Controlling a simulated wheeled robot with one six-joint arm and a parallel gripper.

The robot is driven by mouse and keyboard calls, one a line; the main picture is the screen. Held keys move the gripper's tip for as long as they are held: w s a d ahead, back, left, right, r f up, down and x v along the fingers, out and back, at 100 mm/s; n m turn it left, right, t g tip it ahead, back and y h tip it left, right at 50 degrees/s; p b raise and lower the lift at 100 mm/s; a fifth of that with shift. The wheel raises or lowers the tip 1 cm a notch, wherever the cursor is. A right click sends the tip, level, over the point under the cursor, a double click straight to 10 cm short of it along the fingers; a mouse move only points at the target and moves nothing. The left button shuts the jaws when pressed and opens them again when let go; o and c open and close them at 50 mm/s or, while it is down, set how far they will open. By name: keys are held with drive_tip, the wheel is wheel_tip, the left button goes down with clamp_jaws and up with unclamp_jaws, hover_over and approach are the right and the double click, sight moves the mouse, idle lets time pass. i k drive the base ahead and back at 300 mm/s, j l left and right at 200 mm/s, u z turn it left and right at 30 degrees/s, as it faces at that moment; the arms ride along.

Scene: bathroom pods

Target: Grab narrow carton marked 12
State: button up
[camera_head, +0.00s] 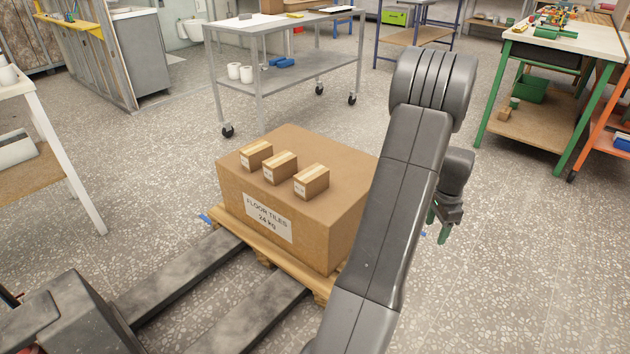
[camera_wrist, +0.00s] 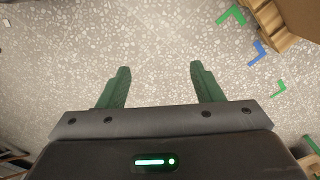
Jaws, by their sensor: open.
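Three small narrow brown cartons with pale tape stand in a row on top of a large cardboard box (camera_head: 338,225) labelled "FLOOR TILES 24 kg". They are a left carton (camera_head: 256,155), a middle carton (camera_head: 280,168) and a right carton (camera_head: 311,182). Each has a small white label on its front, too small to read, so I cannot tell which is marked 12. My gripper (camera_head: 443,226) hangs to the right of the box, apart from it and partly hidden by my arm. In the wrist view my gripper (camera_wrist: 160,88) is open and empty above the speckled floor.
The box sits on a wooden pallet (camera_head: 262,256); the pallet also shows in the wrist view (camera_wrist: 275,22), near floor tape marks. A grey metal trolley (camera_head: 300,65) stands behind, a green-legged bench (camera_head: 560,45) at right. Floor right of the box is clear.

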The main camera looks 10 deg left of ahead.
sight(314, 180)
drive_tip(key=i+u, duration=0.4)
drive_tip(key=i+l+u, duration=0.15)
drive_tip(key=u, duration=0.3)
drive_tip(key=i+l+u, duration=0.25)
drive_tip(key=u, duration=0.15)
drive_tip(key=i, duration=0.1)
